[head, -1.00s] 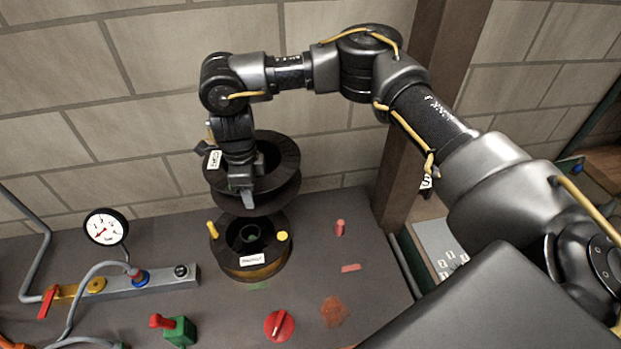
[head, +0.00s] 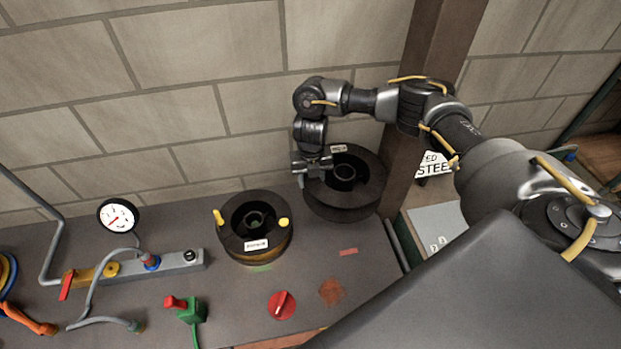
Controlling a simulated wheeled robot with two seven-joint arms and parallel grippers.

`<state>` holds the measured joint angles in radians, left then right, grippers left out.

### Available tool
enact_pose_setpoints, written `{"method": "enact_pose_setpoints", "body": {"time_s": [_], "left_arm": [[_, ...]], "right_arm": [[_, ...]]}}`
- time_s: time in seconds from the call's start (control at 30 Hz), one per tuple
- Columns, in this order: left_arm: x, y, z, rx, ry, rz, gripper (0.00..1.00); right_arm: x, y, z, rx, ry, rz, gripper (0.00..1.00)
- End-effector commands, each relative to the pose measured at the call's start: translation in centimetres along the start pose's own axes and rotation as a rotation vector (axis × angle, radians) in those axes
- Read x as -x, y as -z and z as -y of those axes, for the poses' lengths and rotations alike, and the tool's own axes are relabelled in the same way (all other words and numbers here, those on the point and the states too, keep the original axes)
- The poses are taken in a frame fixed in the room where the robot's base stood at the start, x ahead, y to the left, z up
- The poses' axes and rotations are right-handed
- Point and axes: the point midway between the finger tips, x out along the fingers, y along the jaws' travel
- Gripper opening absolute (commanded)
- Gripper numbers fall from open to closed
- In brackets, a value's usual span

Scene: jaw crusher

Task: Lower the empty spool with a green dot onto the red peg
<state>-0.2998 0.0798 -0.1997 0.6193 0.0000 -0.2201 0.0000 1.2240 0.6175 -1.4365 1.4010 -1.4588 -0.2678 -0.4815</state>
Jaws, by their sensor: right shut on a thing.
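My right gripper (head: 304,172) is shut on the left rim of a dark, empty spool (head: 368,186) with a white label on its far rim. No green dot shows on it. The spool is at the back right of the bench, roughly level; its height above the bench is hard to judge. The red peg is hidden now, behind or under this spool. A red mark (head: 348,252) lies on the bench in front of it. My left gripper is not in view.
A brown post (head: 425,90) rises close on the right. A gauge (head: 117,216), a green box with a red lever (head: 190,312) and a red knob (head: 282,305) are nearby.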

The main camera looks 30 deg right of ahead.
Motion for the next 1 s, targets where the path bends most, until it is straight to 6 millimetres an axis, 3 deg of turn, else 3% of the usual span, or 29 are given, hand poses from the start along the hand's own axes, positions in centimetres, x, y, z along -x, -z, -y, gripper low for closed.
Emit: {"method": "enact_pose_setpoints", "body": {"time_s": [0.37, 1.0], "left_arm": [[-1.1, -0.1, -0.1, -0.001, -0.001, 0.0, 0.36], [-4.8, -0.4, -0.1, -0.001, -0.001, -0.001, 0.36]], "right_arm": [[-1.2, -0.1, -0.1, -0.001, 0.008, -0.002, 0.06], [-6.0, -0.1, -0.1, 0.0, 0.008, -0.002, 0.06]]}}
